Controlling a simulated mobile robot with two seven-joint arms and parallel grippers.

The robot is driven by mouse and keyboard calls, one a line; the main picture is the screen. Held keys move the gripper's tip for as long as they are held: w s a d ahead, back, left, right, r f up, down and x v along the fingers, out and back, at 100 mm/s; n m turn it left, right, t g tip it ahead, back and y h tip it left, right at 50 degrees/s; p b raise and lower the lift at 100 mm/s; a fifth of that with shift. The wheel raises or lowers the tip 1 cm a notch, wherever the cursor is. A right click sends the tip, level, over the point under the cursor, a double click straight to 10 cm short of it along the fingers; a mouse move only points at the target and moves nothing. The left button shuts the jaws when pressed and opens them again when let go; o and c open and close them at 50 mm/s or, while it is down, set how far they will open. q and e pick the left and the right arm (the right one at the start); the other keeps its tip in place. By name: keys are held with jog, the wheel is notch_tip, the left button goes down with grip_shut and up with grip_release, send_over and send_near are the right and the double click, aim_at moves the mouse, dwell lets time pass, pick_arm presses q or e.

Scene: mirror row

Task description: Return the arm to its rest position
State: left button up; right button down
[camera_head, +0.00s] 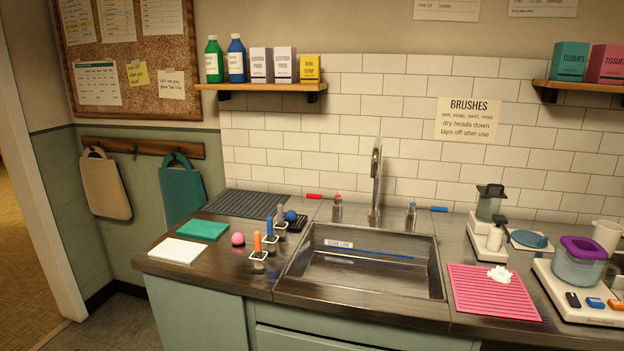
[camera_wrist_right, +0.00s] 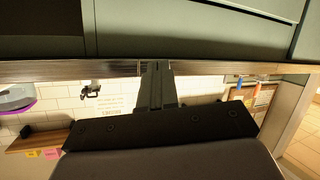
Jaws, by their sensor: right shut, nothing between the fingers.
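My right gripper (camera_wrist_right: 157,66) shows in the right wrist view, with its dark fingers together and nothing between them. That view is upside down. The fingertips appear against the counter's front edge (camera_wrist_right: 215,67) and the green cabinet fronts (camera_wrist_right: 180,30); I cannot tell how far apart they are. Neither arm nor gripper shows in the head view. My left gripper is in neither view.
The counter holds a sink (camera_head: 365,280) with a blue stick inside, several upright brushes left of it, a pink ball (camera_head: 238,239), a teal cloth (camera_head: 203,230) and a white cloth (camera_head: 178,251). Right of it are a pink mat (camera_head: 490,303) and a purple-lidded jar (camera_head: 577,265).

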jog(key=s+a+f+g, duration=0.1)
jog(key=s+a+f, duration=0.2)
jog(key=s, duration=0.8)
jog(key=s+a+f+m+g+y, duration=0.1)
jog(key=s+a+f, duration=0.3)
jog(key=s, duration=0.8)
notch_tip(320, 180, down, 2)
jog(key=shift+a+f+g, duration=0.2)
jog(key=shift+a+g, duration=0.05)
jog(key=shift+g, duration=0.55)
